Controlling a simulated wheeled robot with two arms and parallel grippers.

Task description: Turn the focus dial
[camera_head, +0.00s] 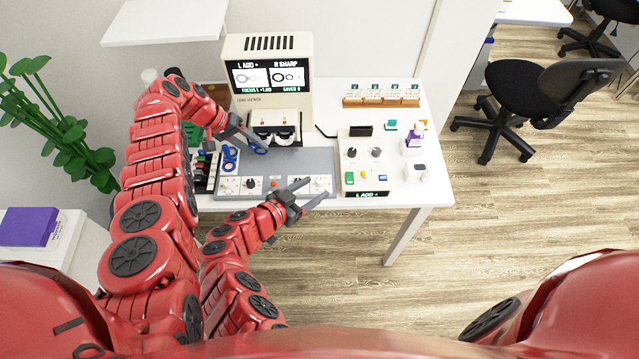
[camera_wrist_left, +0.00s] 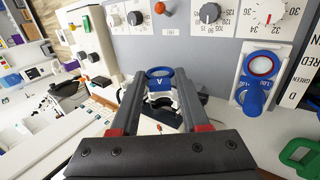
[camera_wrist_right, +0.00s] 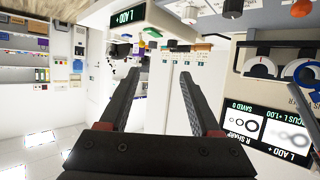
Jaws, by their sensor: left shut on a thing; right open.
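The eye-test machine (camera_head: 268,85) has a screen reading "L ADD +", "R SHARP" and "FOCUS L +1.00". A grey panel before it carries a dial at left (camera_head: 250,184) and another at right (camera_head: 320,182), partly behind my right gripper. A white control box (camera_head: 366,168) has two dark knobs. No label that I can read names the focus dial. My left gripper (camera_head: 257,143) is shut on a blue-rimmed lens (camera_wrist_left: 160,72), above the panel's back. My right gripper (camera_head: 321,188) is open and empty, its fingers over the right dial area; it also shows in the right wrist view (camera_wrist_right: 159,74).
Another blue-rimmed lens (camera_wrist_left: 262,66) rests in a rack on the left. The table front edge is close to my right arm. Plant leaves (camera_head: 70,140) are at left.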

